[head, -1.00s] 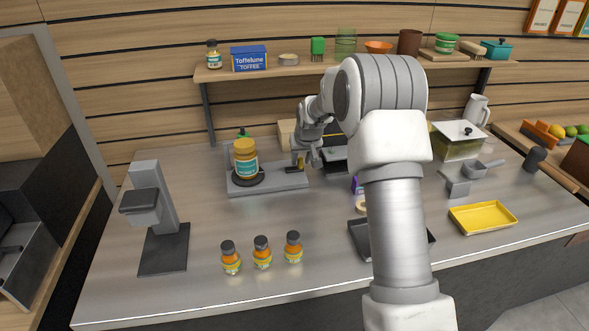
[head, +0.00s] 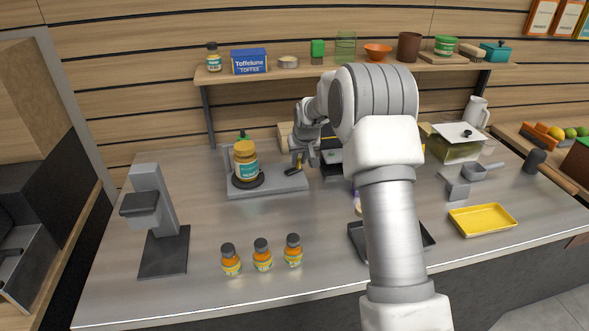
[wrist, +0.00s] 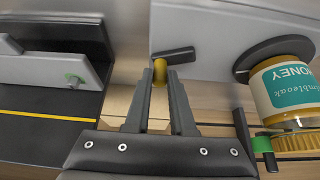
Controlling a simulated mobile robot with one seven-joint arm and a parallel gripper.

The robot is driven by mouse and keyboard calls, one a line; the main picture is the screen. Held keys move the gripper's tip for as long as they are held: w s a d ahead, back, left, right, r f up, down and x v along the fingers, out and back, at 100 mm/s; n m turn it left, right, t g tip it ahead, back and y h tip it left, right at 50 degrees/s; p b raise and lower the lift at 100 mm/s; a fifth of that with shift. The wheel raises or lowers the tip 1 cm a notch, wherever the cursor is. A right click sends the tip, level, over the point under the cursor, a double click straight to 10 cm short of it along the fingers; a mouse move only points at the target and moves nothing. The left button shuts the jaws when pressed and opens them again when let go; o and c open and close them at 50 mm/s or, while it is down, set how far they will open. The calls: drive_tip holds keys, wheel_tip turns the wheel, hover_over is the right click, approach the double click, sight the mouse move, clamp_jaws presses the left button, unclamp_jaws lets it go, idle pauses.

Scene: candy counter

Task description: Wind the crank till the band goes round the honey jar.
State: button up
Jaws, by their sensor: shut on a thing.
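The honey jar (head: 245,155), amber with a teal label, stands upright on a black round turntable (head: 237,185) at the left of a grey base (head: 275,186). The crank, a short black arm (wrist: 176,54) with a yellow knob (wrist: 160,72), is at the base's other end. My gripper (wrist: 160,80) is shut on the yellow knob; it also shows in the head view (head: 299,158). In the wrist view the jar (wrist: 285,92) is tilted in the picture at the right. A green part (wrist: 262,144) sits beside the jar; I cannot make out the band's end.
Three small orange jars (head: 262,254) stand at the counter's front. A grey stand (head: 155,210) is at the left, a yellow tray (head: 483,219) at the right. A dark tray (head: 420,237) lies partly behind my arm. A shelf (head: 300,72) with goods runs above the back.

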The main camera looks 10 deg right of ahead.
drive_tip(key=shift+w+a, duration=0.45)
drive_tip(key=shift+w, duration=0.1)
drive_tip(key=shift+w+a, duration=0.25)
drive_tip(key=shift+a, duration=0.4)
drive_tip(key=shift+w+a, duration=0.1)
drive_tip(key=shift+a, duration=0.55)
